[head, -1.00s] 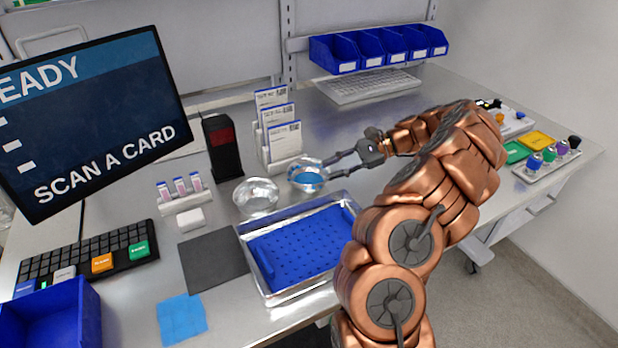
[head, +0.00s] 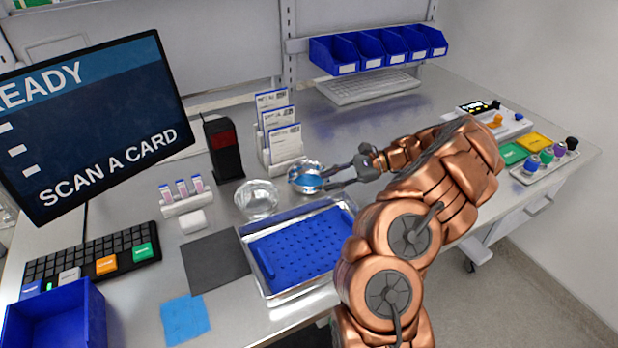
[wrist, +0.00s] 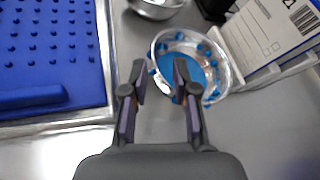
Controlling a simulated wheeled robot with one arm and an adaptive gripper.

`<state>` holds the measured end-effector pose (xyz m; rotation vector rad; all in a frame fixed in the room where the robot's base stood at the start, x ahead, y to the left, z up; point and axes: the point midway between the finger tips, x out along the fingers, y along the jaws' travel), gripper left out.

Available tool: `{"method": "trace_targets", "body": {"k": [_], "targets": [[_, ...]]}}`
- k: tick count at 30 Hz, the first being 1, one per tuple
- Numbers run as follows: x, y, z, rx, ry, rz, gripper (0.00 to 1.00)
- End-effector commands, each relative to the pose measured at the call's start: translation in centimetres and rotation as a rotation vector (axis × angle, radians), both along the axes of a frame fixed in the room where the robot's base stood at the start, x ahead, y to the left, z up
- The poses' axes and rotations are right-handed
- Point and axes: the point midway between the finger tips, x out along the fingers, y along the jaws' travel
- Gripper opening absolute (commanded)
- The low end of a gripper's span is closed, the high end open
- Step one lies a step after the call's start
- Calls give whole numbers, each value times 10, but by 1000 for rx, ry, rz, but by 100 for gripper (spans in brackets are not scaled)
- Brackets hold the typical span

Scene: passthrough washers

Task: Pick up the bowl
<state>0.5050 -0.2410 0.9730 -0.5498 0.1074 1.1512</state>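Two bowls stand side by side on the metal bench. The clear bowl with blue inside (head: 306,178) is at my gripper; it also shows in the wrist view (wrist: 212,72). The other bowl (head: 256,198) is shiny and looks empty, and part of it shows at the top of the wrist view (wrist: 157,8). My gripper (wrist: 159,72) is open, fingers apart. Its right finger overlaps the blue-filled bowl in the wrist view, and its left finger is just outside the rim. I cannot tell whether either finger touches it. In the head view my gripper (head: 325,179) reaches the bowl from the right.
A card rack (head: 285,165) stands close behind the blue-filled bowl. A black card reader (head: 223,150) and a vial rack (head: 186,203) are to the left. Free bench lies right of my gripper.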

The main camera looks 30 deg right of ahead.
Motion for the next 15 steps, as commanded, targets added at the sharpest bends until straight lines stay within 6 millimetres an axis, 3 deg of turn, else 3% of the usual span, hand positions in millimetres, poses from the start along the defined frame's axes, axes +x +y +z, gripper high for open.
{"method": "trace_targets", "body": {"k": [6,15], "targets": [[10,24,-8,2,1,2,28],[13,27,-12,-2,-1,-1,25]]}}
